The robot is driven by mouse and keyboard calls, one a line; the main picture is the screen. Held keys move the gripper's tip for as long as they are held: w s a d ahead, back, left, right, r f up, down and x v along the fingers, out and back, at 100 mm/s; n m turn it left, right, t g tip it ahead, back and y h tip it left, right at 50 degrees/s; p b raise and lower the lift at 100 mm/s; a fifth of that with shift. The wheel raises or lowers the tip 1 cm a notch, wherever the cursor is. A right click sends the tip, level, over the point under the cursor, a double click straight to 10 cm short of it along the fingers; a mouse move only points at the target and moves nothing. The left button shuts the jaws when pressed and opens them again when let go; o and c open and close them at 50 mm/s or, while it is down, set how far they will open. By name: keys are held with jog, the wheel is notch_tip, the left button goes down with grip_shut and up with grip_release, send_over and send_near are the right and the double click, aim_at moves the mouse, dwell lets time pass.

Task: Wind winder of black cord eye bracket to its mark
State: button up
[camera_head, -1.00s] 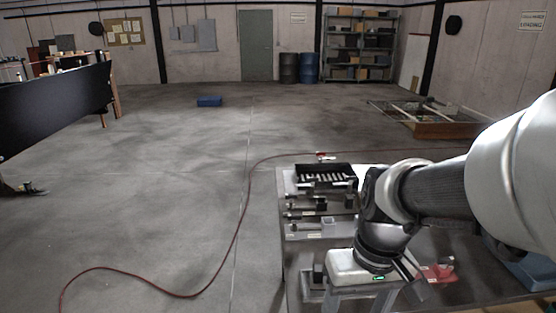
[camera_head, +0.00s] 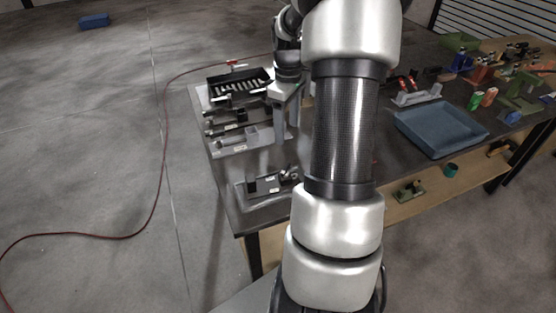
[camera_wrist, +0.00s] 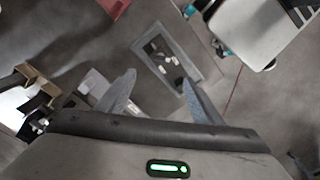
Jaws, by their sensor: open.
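My gripper (camera_head: 286,132) is open above the left part of the workbench, its fingers pointing down. In the wrist view my gripper (camera_wrist: 158,82) shows two grey fingers spread apart with nothing between them. Other dark fittings (camera_head: 228,127) lie on light plates farther back. I cannot tell which is the black cord eye bracket; its winder and mark are too small to make out.
A black tray with pale pieces (camera_head: 238,84) stands at the back left of the bench. A blue tray (camera_head: 440,128) lies to the right, with several small parts beyond it. A red cord (camera_head: 166,130) runs over the floor. My arm hides the bench's middle.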

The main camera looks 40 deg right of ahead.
aim_at(286, 168)
notch_tip(286, 168, down, 15)
jog(key=shift+f, duration=0.2)
dwell(0.3)
jog(key=c, duration=1)
